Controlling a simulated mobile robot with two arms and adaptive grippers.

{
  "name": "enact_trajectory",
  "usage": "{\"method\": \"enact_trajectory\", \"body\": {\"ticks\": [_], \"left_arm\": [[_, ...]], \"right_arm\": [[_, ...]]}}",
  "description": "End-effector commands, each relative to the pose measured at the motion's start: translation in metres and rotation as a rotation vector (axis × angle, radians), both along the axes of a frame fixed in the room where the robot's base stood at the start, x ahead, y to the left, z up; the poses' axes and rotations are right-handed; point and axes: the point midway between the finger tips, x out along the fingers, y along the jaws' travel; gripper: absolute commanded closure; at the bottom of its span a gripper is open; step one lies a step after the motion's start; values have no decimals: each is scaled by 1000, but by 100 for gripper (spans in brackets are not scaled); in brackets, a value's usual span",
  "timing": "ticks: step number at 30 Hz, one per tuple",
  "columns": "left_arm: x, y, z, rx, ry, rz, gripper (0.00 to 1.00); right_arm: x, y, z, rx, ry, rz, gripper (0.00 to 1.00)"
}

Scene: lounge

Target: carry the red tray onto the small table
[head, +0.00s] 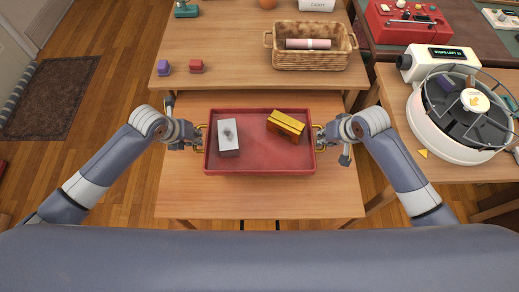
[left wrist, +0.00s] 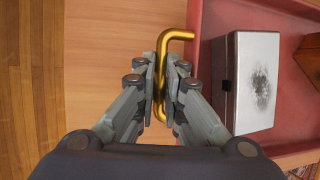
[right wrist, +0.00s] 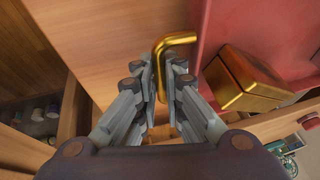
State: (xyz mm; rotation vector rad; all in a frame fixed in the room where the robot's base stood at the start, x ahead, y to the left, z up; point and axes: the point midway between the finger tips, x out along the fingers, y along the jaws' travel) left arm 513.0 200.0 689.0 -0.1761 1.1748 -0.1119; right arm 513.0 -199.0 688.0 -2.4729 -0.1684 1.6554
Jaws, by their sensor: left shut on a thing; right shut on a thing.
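The red tray (head: 262,167) is over the small wooden table (head: 190,205) in the head view; whether it touches the tabletop I cannot tell. A white and grey box (head: 229,141) lies in its left part and a gold box (head: 286,124) in its right part. My left gripper (head: 198,137) is shut on the tray's left brass handle (left wrist: 178,36). My right gripper (head: 322,137) is shut on the right brass handle (right wrist: 176,40). The tray's red wall also shows in the left wrist view (left wrist: 192,60).
At the right, a side table holds a round white device (head: 445,140). Bare tabletop shows in front of the tray.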

Motion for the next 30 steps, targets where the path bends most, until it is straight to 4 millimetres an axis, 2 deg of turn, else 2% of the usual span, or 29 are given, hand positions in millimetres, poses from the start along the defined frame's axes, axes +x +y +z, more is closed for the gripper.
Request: {"method": "enact_trajectory", "body": {"ticks": [8, 30], "left_arm": [[2, 2, -4, 3, -3, 3, 100], [2, 2, -37, 3, -3, 3, 100]], "right_arm": [[1, -2, -5, -2, -4, -3, 100], [1, -2, -37, -2, -4, -3, 100]]}}
